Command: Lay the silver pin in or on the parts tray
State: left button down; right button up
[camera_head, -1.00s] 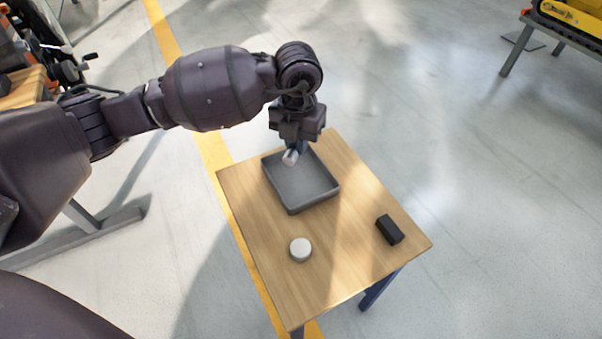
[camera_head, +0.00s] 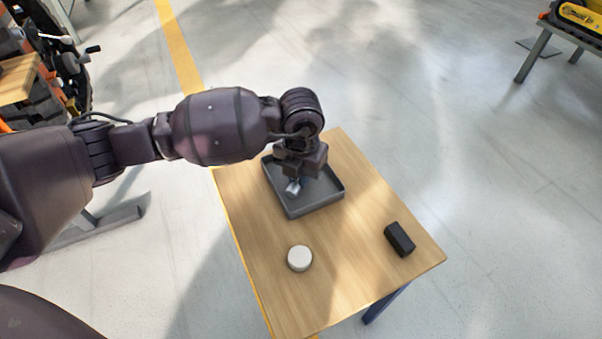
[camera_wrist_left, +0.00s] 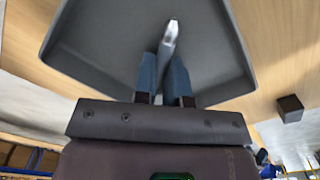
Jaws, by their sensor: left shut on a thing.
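The parts tray (camera_head: 306,210) is a shallow dark grey square tray on the small wooden table. Its floor and rim also show in the left wrist view (camera_wrist_left: 100,75). The silver pin (camera_head: 292,188) is a short shiny cylinder, and it points away between the fingers in the left wrist view (camera_wrist_left: 170,38). My left gripper (camera_head: 297,180) is shut on the pin, with its blue-grey fingers (camera_wrist_left: 163,75) on either side of it. It holds the pin over the inside of the tray. I cannot tell whether the pin touches the tray floor. My right gripper is not in view.
On the wooden table (camera_head: 345,270), a white round puck (camera_head: 300,258) lies in front of the tray and a black block (camera_head: 399,239) lies to the right. The tabletop between them is clear. Another table (camera_head: 575,40) stands far off at the upper right.

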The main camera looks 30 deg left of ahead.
pick_arm(q)
jog(key=c, duration=1.6)
grip_release()
jog(key=shift+f, duration=0.1)
jog(key=o, duration=0.7)
notch_tip(320, 180, up, 12)
jog(key=p, duration=0.4)
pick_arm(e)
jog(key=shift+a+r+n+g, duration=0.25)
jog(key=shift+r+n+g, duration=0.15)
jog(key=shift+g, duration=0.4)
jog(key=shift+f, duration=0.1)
